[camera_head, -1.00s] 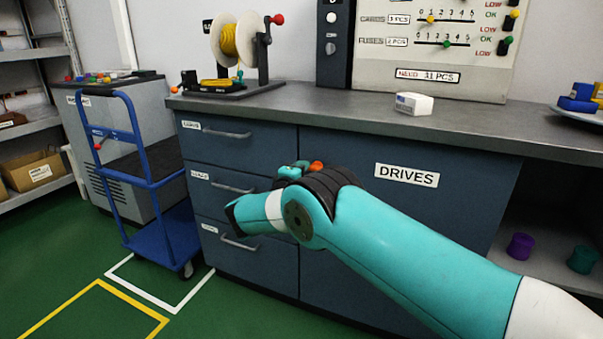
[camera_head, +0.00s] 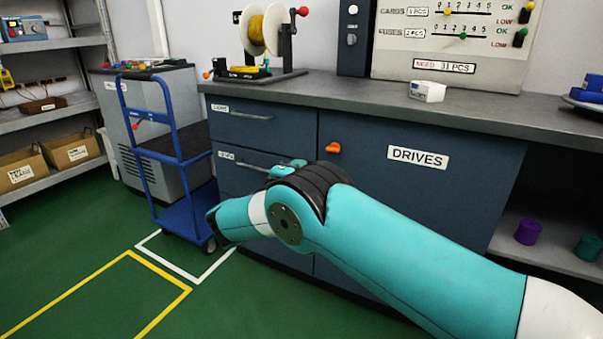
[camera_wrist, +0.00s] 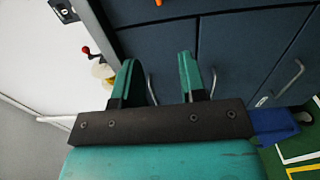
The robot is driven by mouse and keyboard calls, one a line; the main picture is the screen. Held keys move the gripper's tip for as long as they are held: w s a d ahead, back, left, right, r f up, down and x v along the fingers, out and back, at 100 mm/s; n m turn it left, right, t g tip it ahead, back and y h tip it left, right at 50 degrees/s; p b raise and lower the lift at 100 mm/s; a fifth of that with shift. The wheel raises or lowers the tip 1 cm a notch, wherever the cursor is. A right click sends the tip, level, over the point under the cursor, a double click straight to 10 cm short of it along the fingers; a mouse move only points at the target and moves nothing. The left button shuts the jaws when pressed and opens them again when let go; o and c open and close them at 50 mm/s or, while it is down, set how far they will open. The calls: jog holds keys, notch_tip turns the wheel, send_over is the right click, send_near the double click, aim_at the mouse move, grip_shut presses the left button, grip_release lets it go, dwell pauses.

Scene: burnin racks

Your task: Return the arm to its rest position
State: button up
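My teal arm (camera_head: 420,245) reaches in from the lower right in the head view, with its elbow joint in front of the drawers. My gripper itself is mostly hidden behind the arm there. In the wrist view, my gripper (camera_wrist: 158,80) shows two teal fingers standing apart with nothing between them. The fingers point towards the dark blue cabinet front and touch nothing that I can see.
A dark blue cabinet (camera_head: 365,205) with drawers and a door marked DRIVES stands close behind the arm. A spool stand (camera_head: 262,75) and a white box (camera_head: 427,91) are on the counter. A blue cart (camera_head: 185,215) stands left. Green floor is clear at lower left.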

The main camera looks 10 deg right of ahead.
jog(key=s+d+r+m+g+y, duration=0.2)
jog(key=s+r+m+g+y, duration=0.1)
jog(key=s+r+g+y, duration=0.5)
jog(key=s+a+r+g+y, duration=0.1)
jog(key=s+r+g+y, duration=0.2)
jog(key=s, duration=1.6)
jog(key=s+a+g+y, duration=0.1)
jog(key=s+g+y, duration=0.3)
jog(key=s, duration=1.5)
notch_tip(320, 180, up, 25)
jog(key=t+y+p, duration=0.1)
jog(key=p, duration=2.4)
jog(key=shift+p, duration=0.3)
jog(key=shift+w, duration=0.1)
